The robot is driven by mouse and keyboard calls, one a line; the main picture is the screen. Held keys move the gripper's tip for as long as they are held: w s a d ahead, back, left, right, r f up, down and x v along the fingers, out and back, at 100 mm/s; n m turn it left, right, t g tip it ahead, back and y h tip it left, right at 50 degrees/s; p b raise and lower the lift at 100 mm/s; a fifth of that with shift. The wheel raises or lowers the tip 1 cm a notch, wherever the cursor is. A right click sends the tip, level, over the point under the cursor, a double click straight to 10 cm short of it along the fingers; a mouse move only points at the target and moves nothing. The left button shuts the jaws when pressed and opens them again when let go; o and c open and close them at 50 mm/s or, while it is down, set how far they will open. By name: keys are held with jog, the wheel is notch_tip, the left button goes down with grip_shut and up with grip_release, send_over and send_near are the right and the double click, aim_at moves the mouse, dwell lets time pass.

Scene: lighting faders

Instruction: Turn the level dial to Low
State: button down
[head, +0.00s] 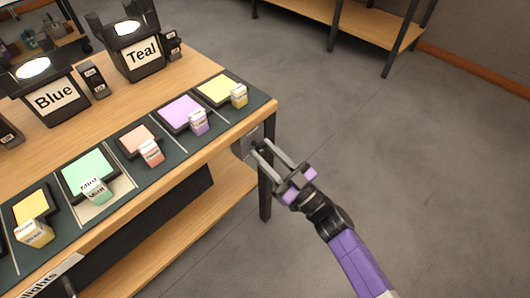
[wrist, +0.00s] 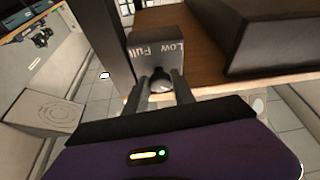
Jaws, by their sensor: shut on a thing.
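The level dial is a dark round knob (wrist: 160,84) on a grey box (wrist: 155,42) marked with "Low" and "Full" in the wrist view. In the head view the box (head: 243,146) is fixed at the right end of the table, by its corner leg. My gripper (head: 266,150) reaches it from the right; its two fingers (wrist: 162,88) are on either side of the knob and shut on it. The fingers partly hide the knob, and I cannot tell which mark it points to.
The wooden table (head: 185,68) bears a row of coloured pads, including a yellow one (head: 217,91), and the Blue (head: 56,99) and Teal (head: 140,54) lamps. The table's dark leg (head: 265,185) is close to my gripper. Open grey floor (head: 400,150) lies to the right.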

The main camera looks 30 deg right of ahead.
jog(key=n+y, duration=0.1)
jog(key=n, duration=0.1)
jog(key=n+g+y, duration=0.1)
jog(key=n, duration=0.2)
jog(key=shift+d+r+g+y+p, duration=0.1)
jog(key=shift+d+g+y+p, duration=0.1)
jog(key=shift+g+y+p, duration=0.15)
jog(key=n+g+y, duration=0.1)
jog(key=n, duration=0.2)
jog(key=n+g+p, duration=0.1)
jog(key=n, duration=0.2)
jog(key=shift+w+d+r+n+y, duration=0.1)
jog(key=shift+d+r+n+y, duration=0.05)
jog(key=shift+n+y, duration=0.2)
jog(key=n+g+p, duration=0.1)
jog(key=n, duration=0.1)
jog(key=n+p, duration=0.1)
jog(key=n, duration=0.1)
jog(key=n+g+p, duration=0.1)
jog(key=n, duration=0.1)
jog(key=shift+d+r+n+g, duration=0.1)
jog(key=shift+r+n+g, duration=0.15)
jog(key=shift+n+g, duration=0.1)
jog(key=shift+n+g+p, duration=0.5)
jog(key=shift+n+p, duration=0.15)
jog(key=shift+n, duration=0.45)
jog(key=shift+f, duration=0.1)
jog(key=c, duration=1.1)
grip_release()
